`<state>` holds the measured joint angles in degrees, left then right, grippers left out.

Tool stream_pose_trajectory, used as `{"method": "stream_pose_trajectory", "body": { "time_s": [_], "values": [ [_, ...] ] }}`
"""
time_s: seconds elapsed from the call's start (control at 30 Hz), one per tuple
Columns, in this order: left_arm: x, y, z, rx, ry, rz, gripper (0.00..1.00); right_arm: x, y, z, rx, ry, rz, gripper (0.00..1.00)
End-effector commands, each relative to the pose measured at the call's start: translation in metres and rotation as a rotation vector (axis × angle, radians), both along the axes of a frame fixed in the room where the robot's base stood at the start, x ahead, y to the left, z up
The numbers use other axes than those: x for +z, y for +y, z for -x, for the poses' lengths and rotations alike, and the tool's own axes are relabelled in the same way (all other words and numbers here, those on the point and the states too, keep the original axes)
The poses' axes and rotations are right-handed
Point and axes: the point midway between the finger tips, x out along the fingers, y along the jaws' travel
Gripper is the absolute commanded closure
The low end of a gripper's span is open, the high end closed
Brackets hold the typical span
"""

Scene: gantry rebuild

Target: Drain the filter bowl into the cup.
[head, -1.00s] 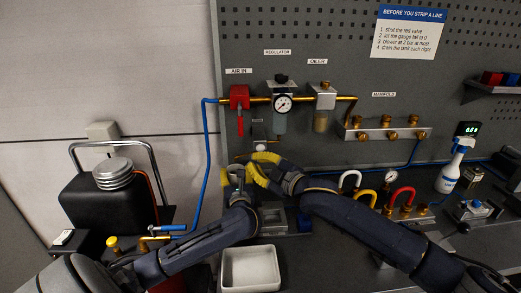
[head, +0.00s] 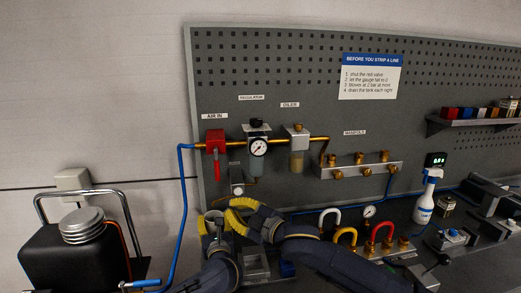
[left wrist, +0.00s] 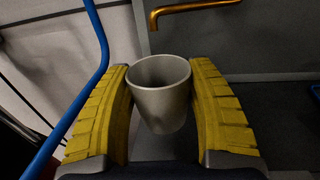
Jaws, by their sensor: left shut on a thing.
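My left gripper (left wrist: 160,110) is shut on a plain grey cup (left wrist: 161,95), with a yellow ridged finger on each side. The cup's mouth faces up and its inside looks empty. A bent brass pipe end (left wrist: 155,18) shows above and behind the cup, apart from it. In the head view, my left gripper (head: 212,222) is low in front of the board, below the regulator with its round gauge (head: 258,148). The filter bowl appears to be the dark bowl (head: 256,168) under the gauge, partly hard to make out. My right gripper (head: 240,212) is close beside the left; its opening is unclear.
The red valve (head: 215,148) hangs at the left of the brass line. A blue hose (head: 185,200) runs down at left; it also passes close to the left finger in the wrist view (left wrist: 95,75). A manifold (head: 360,170) and spray bottle (head: 427,195) stand to the right.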

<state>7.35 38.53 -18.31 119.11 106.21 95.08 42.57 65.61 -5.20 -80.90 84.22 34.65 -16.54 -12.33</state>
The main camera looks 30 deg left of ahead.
Motion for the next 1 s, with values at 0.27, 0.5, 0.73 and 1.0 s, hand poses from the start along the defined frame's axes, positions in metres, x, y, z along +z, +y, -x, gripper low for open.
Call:
{"method": "stream_pose_trajectory", "body": {
  "time_s": [0.27, 0.5, 0.73, 1.0],
  "values": [
    [-0.001, -0.013, 0.015, 0.000, 0.000, 0.003, 0.68, 0.000, 0.000, 0.000, 0.000, 0.000, 0.000, 1.00],
    [0.000, -0.023, 0.027, -0.001, -0.001, 0.002, 0.68, 0.000, 0.000, 0.000, 0.000, 0.000, 0.000, 1.00],
    [-0.001, -0.033, 0.039, 0.000, 0.001, 0.002, 0.68, 0.000, 0.000, 0.000, 0.000, 0.000, 0.000, 1.00],
    [0.000, -0.039, 0.046, 0.001, 0.000, 0.003, 0.68, 0.000, 0.000, 0.000, 0.000, 0.000, 0.000, 1.00]
  ]
}}
